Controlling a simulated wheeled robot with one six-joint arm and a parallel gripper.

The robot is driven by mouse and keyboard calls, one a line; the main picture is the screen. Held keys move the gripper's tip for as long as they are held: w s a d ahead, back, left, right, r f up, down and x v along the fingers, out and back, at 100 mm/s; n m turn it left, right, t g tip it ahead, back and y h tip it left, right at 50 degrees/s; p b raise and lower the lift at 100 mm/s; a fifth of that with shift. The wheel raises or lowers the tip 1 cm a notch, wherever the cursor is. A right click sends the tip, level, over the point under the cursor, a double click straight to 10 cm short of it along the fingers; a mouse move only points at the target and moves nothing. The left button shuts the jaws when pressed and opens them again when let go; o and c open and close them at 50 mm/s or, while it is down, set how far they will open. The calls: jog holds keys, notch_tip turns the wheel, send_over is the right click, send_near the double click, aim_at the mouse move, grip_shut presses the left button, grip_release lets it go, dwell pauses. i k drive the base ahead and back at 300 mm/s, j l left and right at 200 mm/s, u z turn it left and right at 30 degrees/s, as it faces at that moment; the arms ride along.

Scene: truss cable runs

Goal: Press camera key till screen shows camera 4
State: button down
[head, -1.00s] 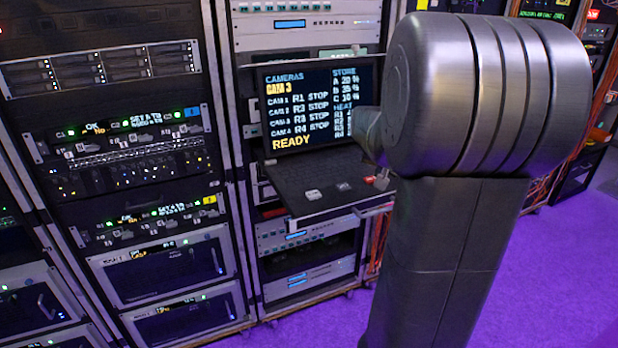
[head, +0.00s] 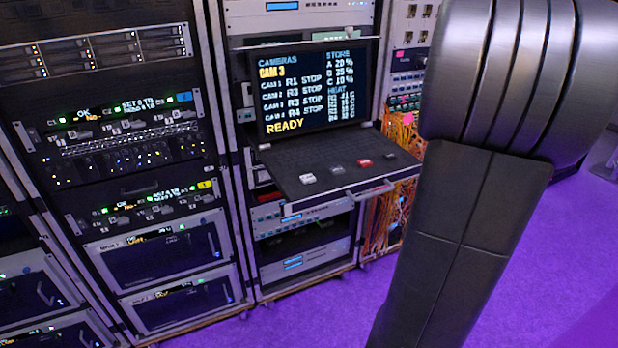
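The screen (head: 315,92) in the rack reads CAMERAS, with CAM 3 in orange below, then a list of cameras 1 to 4, each marked STOP. READY stands at the bottom. A dark pull-out keyboard tray (head: 325,192) sits below the screen. It bears a white key (head: 307,178), a dark grey key (head: 337,170), a red key (head: 365,162) and another dark key (head: 390,156). I cannot read any labels, so I cannot tell which is the camera key. My gripper is out of view; only my own large arm parts show at the right.
The tray juts out from the rack with a metal handle (head: 371,194) at its front. Racks of equipment (head: 120,140) stand to the left. Orange cables (head: 395,190) hang right of the tray. The purple floor (head: 310,325) in front is clear.

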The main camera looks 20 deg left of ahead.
aim_at(306, 179)
jog(key=u, duration=1.6)
